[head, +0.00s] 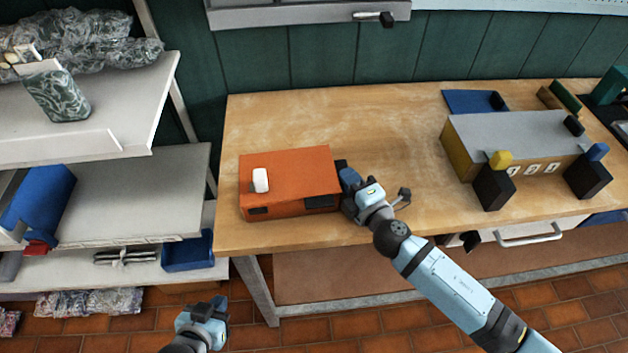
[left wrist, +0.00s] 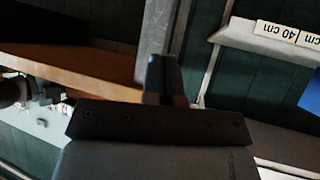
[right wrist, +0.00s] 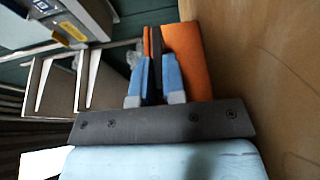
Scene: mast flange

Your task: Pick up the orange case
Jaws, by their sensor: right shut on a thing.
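The orange case (head: 300,172) lies on the wooden workbench near its front left corner, with a small white block (head: 260,180) on top and dark patches on its front side. My right gripper (head: 347,180) is at the case's right end, shut on it; a dark part sits between the fingers. In the right wrist view the orange case (right wrist: 187,65) shows just beyond the fingers (right wrist: 153,80). My left gripper (head: 212,308) is low, in front of the bench's left leg and apart from the case. In the left wrist view its fingers (left wrist: 166,80) are together and empty.
The workbench (head: 400,135) is clear between the case and a grey-topped yellow box (head: 520,140) at the right. A blue flat item (head: 472,101) lies at the back. A shelf rack (head: 130,205) with bags and blue bins stands close at the left.

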